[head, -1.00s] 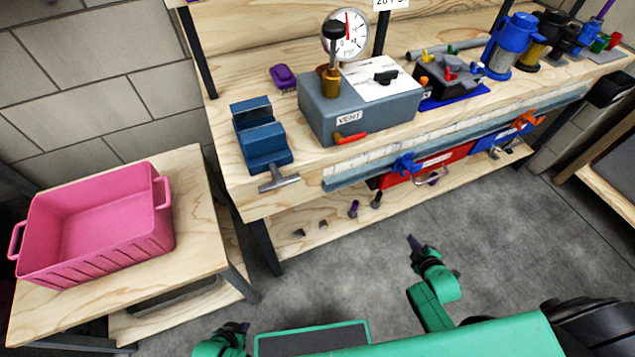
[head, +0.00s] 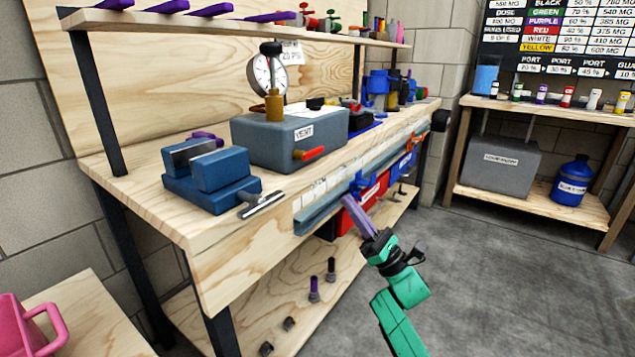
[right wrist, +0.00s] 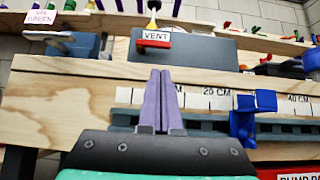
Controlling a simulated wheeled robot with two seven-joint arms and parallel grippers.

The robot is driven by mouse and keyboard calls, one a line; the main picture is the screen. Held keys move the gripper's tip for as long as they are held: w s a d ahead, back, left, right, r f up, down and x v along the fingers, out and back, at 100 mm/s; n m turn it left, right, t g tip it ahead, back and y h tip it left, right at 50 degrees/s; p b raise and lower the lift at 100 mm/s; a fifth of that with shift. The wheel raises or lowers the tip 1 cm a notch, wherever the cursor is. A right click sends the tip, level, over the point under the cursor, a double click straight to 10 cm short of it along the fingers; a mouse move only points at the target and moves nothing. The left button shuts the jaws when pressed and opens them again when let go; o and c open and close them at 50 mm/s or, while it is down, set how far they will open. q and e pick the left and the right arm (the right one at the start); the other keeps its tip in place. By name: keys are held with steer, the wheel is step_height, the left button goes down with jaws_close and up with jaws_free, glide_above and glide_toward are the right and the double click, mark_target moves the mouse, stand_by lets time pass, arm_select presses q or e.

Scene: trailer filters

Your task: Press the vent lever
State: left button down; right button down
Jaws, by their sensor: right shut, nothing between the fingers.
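The vent lever (head: 311,153) is a short red handle on the front of a blue-grey box (head: 270,142) with a VENT label, on the workbench. In the right wrist view the lever (right wrist: 155,44) lies just beyond and above the fingertips. My right gripper (head: 348,201) has purple fingers pressed together, below and to the right of the lever in the head view and apart from it. In the right wrist view the gripper (right wrist: 160,74) is shut and empty, pointing towards the bench front. My left gripper is out of view.
A blue vise (head: 212,182) with a metal handle stands left of the box. A gauge (head: 268,76) rises from the box. A ruler rail (head: 335,196) and red and blue bins (head: 365,205) line the bench front. Grey floor (head: 480,270) is clear to the right.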

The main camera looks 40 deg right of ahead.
mark_target(313, 153)
steer(key=x, duration=1)
